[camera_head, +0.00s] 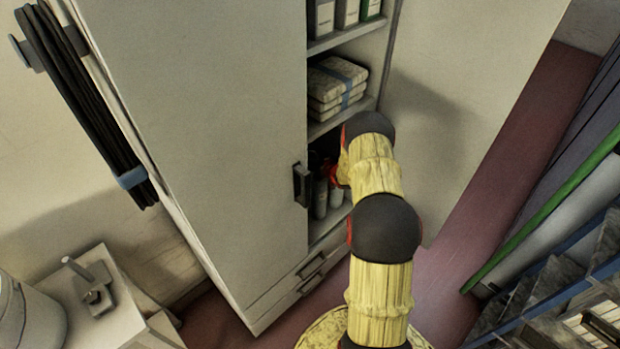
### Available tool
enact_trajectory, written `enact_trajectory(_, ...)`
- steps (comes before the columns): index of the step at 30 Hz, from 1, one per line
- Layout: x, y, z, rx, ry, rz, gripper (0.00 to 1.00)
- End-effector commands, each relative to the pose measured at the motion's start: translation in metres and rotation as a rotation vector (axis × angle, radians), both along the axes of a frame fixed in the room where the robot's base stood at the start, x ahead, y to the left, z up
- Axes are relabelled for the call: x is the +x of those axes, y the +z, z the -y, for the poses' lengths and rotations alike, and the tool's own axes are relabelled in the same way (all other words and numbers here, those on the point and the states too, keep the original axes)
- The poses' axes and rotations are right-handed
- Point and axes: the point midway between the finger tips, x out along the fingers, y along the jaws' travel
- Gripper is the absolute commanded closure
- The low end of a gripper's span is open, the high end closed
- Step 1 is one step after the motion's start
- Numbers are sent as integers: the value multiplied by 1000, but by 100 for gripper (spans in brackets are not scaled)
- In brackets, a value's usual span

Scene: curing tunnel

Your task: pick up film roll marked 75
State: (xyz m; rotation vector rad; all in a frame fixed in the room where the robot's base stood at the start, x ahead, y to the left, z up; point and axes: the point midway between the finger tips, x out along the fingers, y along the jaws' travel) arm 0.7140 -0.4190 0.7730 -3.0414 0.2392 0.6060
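No film roll marked 75 can be made out in the head view. My yellow and black arm reaches up to the partly open cabinet (215,130) and bends down at its far end toward the lower shelf. My gripper is not visible; the arm's end is hidden behind its own links and in the dark shelf opening. A few pale upright cylinders (320,197) stand on that lower shelf, partly covered by my arm. I cannot read any marking on them.
Boxes (347,12) stand on the top shelf, folded bundles with a blue strap (338,82) below. A cabinet door (460,90) is open at right. Black hoses (75,90) hang at left. A white bucket (30,315) stands lower left. A rack (560,290) stands right.

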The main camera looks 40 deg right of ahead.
Motion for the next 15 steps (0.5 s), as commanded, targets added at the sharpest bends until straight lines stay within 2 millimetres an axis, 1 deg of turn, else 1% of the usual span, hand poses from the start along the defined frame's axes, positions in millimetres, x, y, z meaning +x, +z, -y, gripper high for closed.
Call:
enact_trajectory(6, 1, 0, 1, 0, -1, 0, 37)
enact_trajectory(15, 1, 0, 0, 0, 0, 0, 54)
